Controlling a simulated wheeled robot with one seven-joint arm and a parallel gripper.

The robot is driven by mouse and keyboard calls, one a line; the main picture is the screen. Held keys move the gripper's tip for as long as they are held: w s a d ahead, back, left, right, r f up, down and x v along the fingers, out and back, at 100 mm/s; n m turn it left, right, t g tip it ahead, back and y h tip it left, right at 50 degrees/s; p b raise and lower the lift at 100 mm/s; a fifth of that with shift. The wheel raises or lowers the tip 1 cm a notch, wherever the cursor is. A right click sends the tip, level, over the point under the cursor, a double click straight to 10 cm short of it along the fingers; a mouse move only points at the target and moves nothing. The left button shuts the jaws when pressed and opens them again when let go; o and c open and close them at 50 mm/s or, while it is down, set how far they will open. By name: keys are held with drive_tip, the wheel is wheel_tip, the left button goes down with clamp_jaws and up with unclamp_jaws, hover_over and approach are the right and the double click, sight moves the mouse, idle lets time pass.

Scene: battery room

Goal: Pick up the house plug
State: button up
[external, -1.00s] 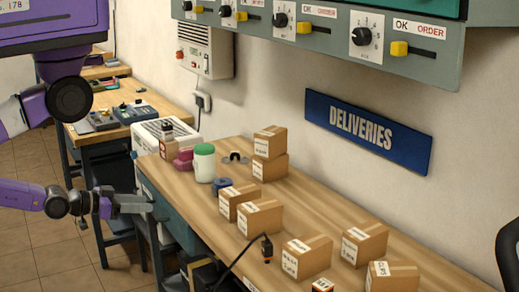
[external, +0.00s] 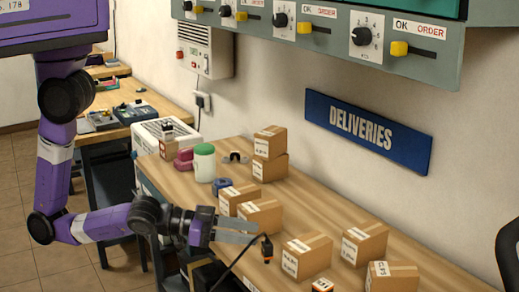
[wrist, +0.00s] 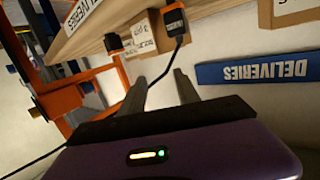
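The house plug (external: 267,251) is a small dark plug with an orange part and a black cable. It stands near the table's front edge in the external view. In the wrist view the plug (wrist: 174,21) shows beyond the fingertips, towards the right finger, with its cable trailing down between the fingers. My gripper (external: 256,234) is open and empty, its fingers pointing right, close to the plug in the external view. The gap between the fingers (wrist: 160,84) holds only the cable's line of sight; I cannot tell whether the cable touches them.
Cardboard boxes (external: 306,257) stand close to the plug. A white jar with a green lid (external: 204,163) stands further left. The wooden table (external: 340,217) has bare room in the middle.

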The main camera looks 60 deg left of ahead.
sight(272, 244)
drive_tip(key=w+f+n+y, duration=0.1)
drive_tip(key=y, duration=0.1)
drive_tip(key=w+a+f+n+y, duration=0.1)
drive_tip(key=n+y, duration=0.1)
drive_tip(key=a+f+n+y, duration=0.1)
drive_tip(key=y, duration=0.1)
drive_tip(key=shift+w+f+n, duration=0.2)
drive_tip(key=shift+w+n, duration=0.2)
drive_tip(key=shift+x, duration=1.25)
drive_tip(key=shift+s+f+p+x, duration=0.1)
drive_tip(key=shift+f+p+x, duration=0.1)
drive_tip(key=shift+x, duration=0.65)
drive_tip(key=shift+s+f+p+x, duration=0.1)
drive_tip(key=shift+p+x, duration=0.05)
drive_tip(key=shift+x, duration=0.7)
drive_tip(key=shift+f+p+x, duration=0.15)
drive_tip(key=shift+p+x, duration=0.05)
drive_tip(key=shift+x, duration=0.65)
clamp_jaws()
